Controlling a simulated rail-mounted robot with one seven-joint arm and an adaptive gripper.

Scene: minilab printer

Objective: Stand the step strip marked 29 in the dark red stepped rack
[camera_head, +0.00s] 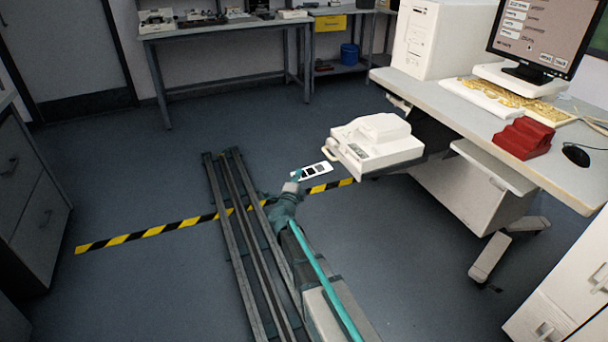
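The dark red stepped rack (523,138) stands on the right-hand desk, between the keyboard and the mouse. A white step strip (316,170) with dark square patches shows left of the cream-white machine, over the floor. Its number is too small to read. My gripper (297,175) is small in the view, at the strip's left end. It appears shut on that end, with the strip sticking out to the right. The fingers themselves are hard to make out. Gripper and strip are well left of the rack, apart from it.
The cream-white machine (377,145) with a yellowish handle is just right of the strip.

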